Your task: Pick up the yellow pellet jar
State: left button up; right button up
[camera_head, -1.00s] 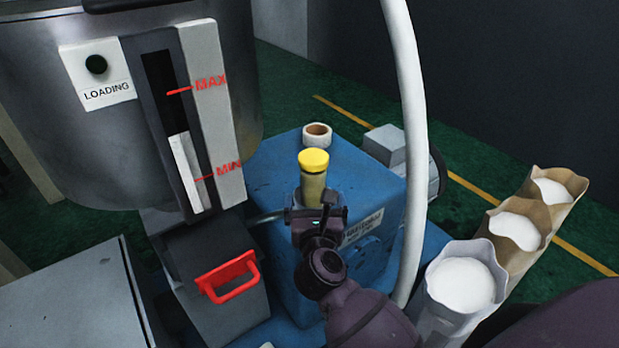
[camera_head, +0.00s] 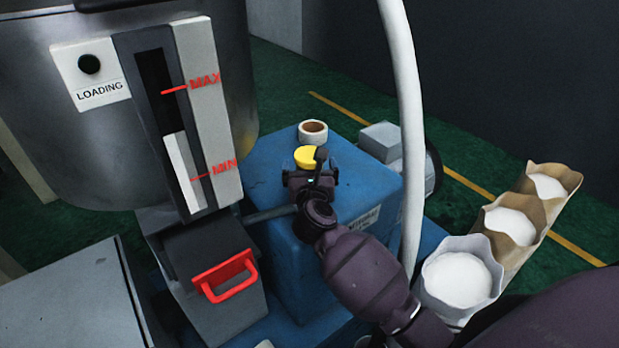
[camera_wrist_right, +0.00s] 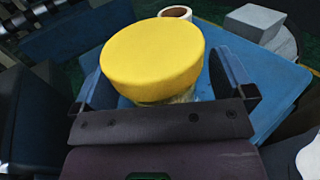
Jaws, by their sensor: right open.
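The yellow pellet jar (camera_head: 306,156) stands on the blue machine box (camera_head: 262,176). In the head view only its yellow lid shows, with my right gripper in front of the body. In the right wrist view the yellow lid (camera_wrist_right: 150,55) is large and close, with a little of the clear body below it. My right gripper (camera_head: 311,172) is open, with one finger on each side of the jar just below the lid. I cannot tell whether the fingers touch it. My left gripper is not in view.
A roll of tape (camera_head: 313,132) lies on the box just behind the jar. A white hose (camera_head: 407,130) hangs to the right of my right arm. Paper bags of white pellets (camera_head: 459,281) stand at the right. A red-handled drawer (camera_head: 224,276) and a steel hopper (camera_head: 30,120) are at left.

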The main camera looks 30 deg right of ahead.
jog(key=c, duration=1.1)
